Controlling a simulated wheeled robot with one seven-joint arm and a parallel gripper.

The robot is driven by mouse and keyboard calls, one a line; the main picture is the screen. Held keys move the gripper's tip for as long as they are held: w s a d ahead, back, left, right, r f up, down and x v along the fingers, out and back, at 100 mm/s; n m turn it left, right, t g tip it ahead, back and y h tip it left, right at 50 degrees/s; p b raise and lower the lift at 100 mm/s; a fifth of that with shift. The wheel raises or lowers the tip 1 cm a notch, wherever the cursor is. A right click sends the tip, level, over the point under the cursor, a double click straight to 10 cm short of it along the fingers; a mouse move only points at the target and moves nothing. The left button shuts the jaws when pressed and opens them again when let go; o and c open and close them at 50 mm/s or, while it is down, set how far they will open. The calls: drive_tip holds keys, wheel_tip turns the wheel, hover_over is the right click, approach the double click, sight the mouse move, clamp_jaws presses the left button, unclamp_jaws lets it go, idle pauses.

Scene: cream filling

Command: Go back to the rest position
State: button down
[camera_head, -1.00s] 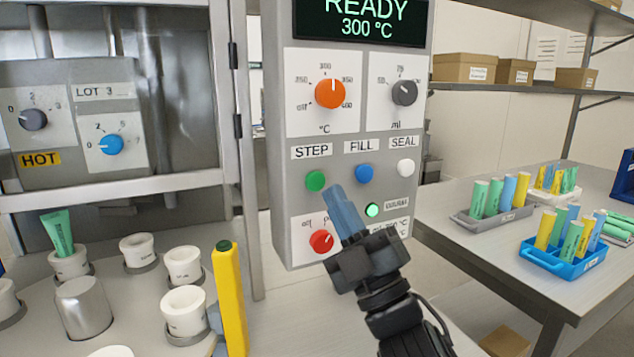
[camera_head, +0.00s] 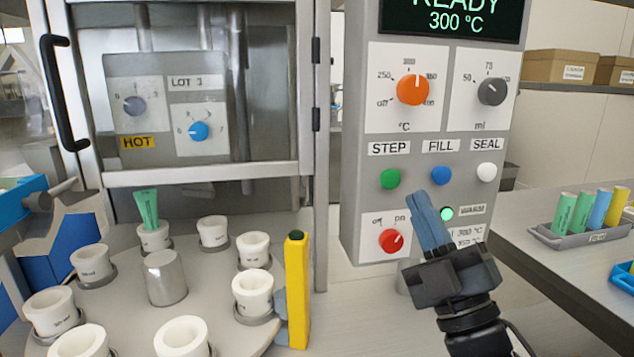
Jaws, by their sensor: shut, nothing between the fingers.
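My gripper (camera_head: 416,203) is in the right half of the head view, with its blue fingers together and nothing between them. It points up and to the left in front of the grey control panel (camera_head: 352,200). Its fingertips appear below the FILL button (camera_head: 441,175) and to the right of the green STEP button (camera_head: 390,179). I cannot tell from this view how far the tips are from the panel. The fingers and palm hide part of the panel's lower area. The display (camera_head: 453,18) reads READY and 300 °C.
A round table (camera_head: 215,302) at lower left carries several white cups, one holding a green tube (camera_head: 147,209). A yellow post (camera_head: 297,290) stands at its right edge. A glazed door with a black handle (camera_head: 62,95) is behind. A bench with a grey tube tray (camera_head: 582,237) is right.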

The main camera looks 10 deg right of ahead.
drive_tip(key=s+d+f+m+g+h, duration=0.1)
drive_tip(key=s+f+m+g+h, duration=0.45)
drive_tip(key=s+f, duration=1.1)
drive_tip(key=s+f+m+g, duration=0.3)
drive_tip(key=s+m, duration=0.1)
drive_tip(key=s, duration=0.7)
drive_tip(key=s+a+f+m+g, duration=0.1)
drive_tip(key=s+f+m+g, duration=0.2)
drive_tip(key=s, duration=0.8)
drive_tip(key=shift+m, duration=1.05)
drive_tip(key=shift+w, duration=0.15)
drive_tip(key=w+r+n+t+y+p, duration=0.1)
drive_tip(key=w+r+n+t+p, duration=0.1)
drive_tip(key=w+r+n+t, duration=0.2)
drive_tip(key=w+r+n+t+y+p, duration=0.2)
drive_tip(key=w+r+n, duration=0.3)
drive_tip(key=w+r, duration=0.6)
drive_tip(key=w+r+n+t+y+p, duration=0.2)
drive_tip(key=w+r+n+t+p, duration=0.2)
drive_tip(key=w, duration=1.5)
wheel_tip(320, 180, up, 4)
drive_tip(key=shift+w+f+n+t, duration=0.2)
drive_tip(key=shift+n+t, duration=0.6)
drive_tip(key=shift+t, duration=0.05)
